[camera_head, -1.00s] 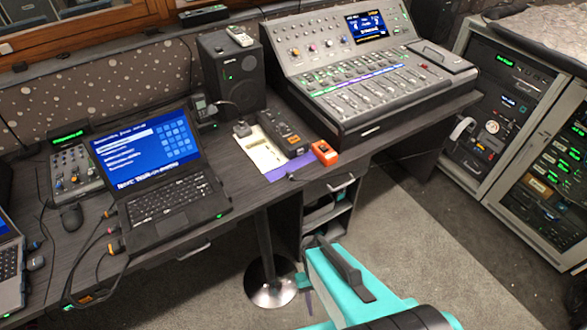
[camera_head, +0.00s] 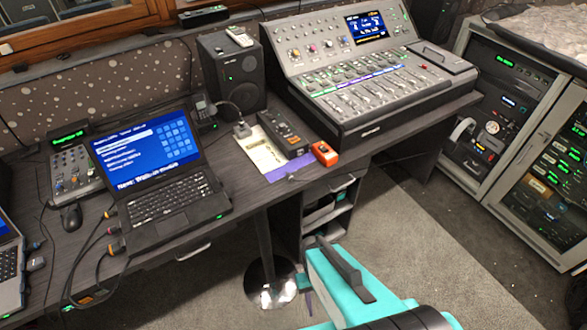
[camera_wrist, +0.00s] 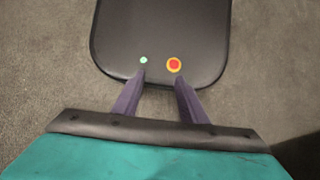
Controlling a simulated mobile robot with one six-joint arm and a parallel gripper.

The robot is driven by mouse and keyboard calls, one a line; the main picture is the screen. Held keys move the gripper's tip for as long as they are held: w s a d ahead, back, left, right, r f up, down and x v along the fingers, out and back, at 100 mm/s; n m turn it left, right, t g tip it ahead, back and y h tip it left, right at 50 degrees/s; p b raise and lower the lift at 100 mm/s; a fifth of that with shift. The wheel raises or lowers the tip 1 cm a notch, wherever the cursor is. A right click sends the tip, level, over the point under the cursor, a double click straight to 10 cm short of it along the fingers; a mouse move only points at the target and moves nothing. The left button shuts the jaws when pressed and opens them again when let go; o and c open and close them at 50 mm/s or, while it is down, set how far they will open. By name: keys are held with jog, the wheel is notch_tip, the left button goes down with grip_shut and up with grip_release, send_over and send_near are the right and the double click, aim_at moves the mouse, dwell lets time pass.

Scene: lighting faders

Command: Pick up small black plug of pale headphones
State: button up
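The pale headphones (camera_head: 462,130) appear as a pale curved band at the front of the rack on the right. A small dark piece (camera_head: 291,178) lies at the desk's front edge near the orange box; I cannot tell whether it is the headphones' plug. My gripper (camera_wrist: 161,77) is open and empty in the wrist view, its two purple fingers apart and pointing down over a black plate. In the head view my teal arm is at the bottom, below the desk edge, and the gripper is mostly hidden behind it.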

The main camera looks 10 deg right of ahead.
jog(key=shift+w, duration=0.1)
jog(key=w+d+r+t+y+b, duration=0.1)
jog(key=w+d+r+t, duration=0.1)
jog(key=w+d+r, duration=0.55)
jog(key=w+d+r+m+t+y, duration=0.15)
jog(key=w+d+r, duration=0.3)
jog(key=d, duration=0.65)
jog(key=w+d+r+n+t+b, duration=0.1)
jog(key=w+d+r+t, duration=0.1)
jog(key=w+d+r, duration=0.6)
jog(key=s+d+r+t, duration=0.15)
jog(key=d+r, duration=0.25)
jog(key=d, duration=0.5)
jog(key=s+d+r+t, duration=0.15)
jog(key=d+r, duration=0.35)
jog(key=d, duration=0.5)
jog(key=s+d+r+t+h, duration=0.2)
jog(key=s+d+r, duration=0.9)
jog(key=d+r, duration=0.2)
jog(key=shift+d+r+b, duration=0.15)
jog(key=shift+r+b, duration=0.05)
jog(key=shift+b, duration=0.1)
jog(key=shift+h, duration=0.25)
